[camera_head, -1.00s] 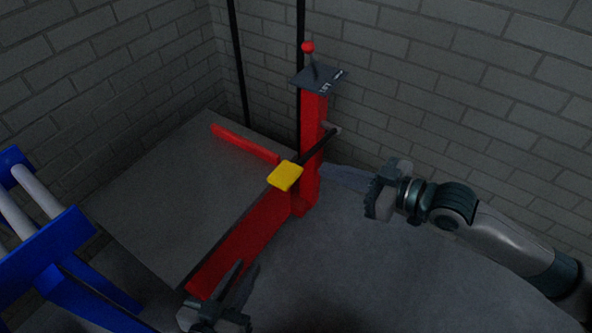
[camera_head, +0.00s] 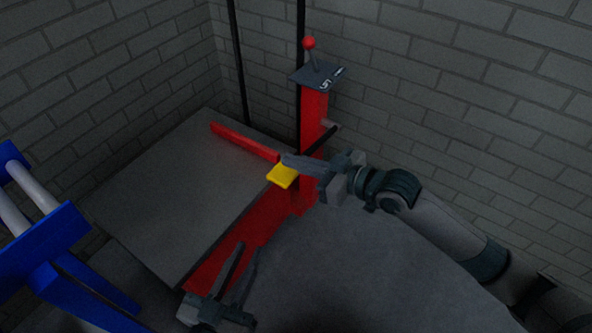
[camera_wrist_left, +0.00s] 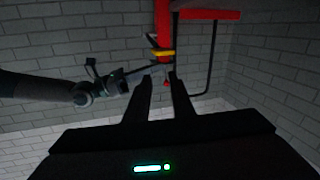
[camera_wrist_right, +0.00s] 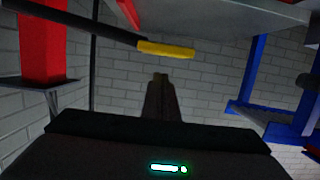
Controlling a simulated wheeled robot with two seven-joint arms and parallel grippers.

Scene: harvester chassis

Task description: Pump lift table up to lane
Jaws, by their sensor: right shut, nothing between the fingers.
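The lift table has a grey platform (camera_head: 165,195) and a red post (camera_head: 313,115) with a lever with a red knob (camera_head: 309,43) on a dark plate on top. A pump pedal with a yellow pad (camera_head: 283,176) sticks out from the post on a black bar. My right gripper (camera_head: 288,160) is shut and empty, its fingertips just over the yellow pad in the head view; I cannot tell if they touch. The pad shows ahead of its fingers in the right wrist view (camera_wrist_right: 166,49). My left gripper (camera_head: 241,250) is open and empty beside the red base, low in the head view.
A blue frame with pale rollers (camera_head: 35,190) stands at the left, by the platform. Brick walls (camera_head: 470,90) close off the back and right. Black vertical rails (camera_head: 238,60) run behind the post. The grey floor (camera_head: 370,280) at front right is clear.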

